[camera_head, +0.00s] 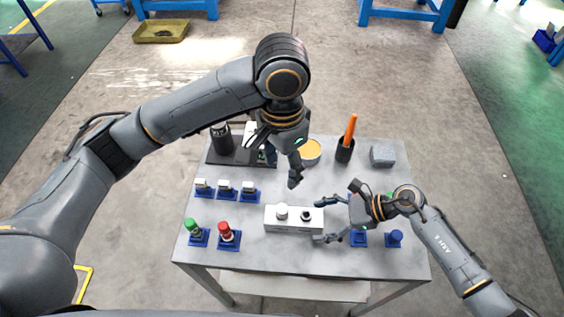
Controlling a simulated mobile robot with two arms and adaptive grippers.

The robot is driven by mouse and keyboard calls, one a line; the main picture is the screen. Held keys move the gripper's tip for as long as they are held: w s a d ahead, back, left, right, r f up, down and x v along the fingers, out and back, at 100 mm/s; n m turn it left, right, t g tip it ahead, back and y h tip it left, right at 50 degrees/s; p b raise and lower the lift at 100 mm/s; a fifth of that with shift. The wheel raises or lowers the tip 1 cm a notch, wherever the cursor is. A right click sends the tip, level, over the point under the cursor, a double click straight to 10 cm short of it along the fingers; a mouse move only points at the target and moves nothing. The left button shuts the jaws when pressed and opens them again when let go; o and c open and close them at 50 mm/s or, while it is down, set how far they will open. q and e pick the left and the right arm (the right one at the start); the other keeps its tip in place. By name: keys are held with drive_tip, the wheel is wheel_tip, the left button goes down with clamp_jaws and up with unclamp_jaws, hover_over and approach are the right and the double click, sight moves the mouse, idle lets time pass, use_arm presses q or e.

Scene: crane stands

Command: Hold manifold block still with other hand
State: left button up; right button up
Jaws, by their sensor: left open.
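The manifold block (293,226) is a pale grey rectangular block in the middle of the table, with a white round fitting and a black-centred fitting on top. My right gripper (317,221) is open at the block's right end, one finger towards the back edge and one towards the front edge. I cannot tell whether the fingers touch the block. My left gripper (273,162) is open and empty, pointing down above the table behind the block, and hides part of what lies at the back.
The grey table (240,253) holds several white-topped fittings on blue bases at left, a green (194,231) and a red fitting (225,231) in front. Blue pieces stand at right. An orange-handled tool stands in a black cup (344,152), beside a grey block (382,156).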

drive_tip(key=v, duration=1.2)
drive_tip(key=shift+d, duration=0.1)
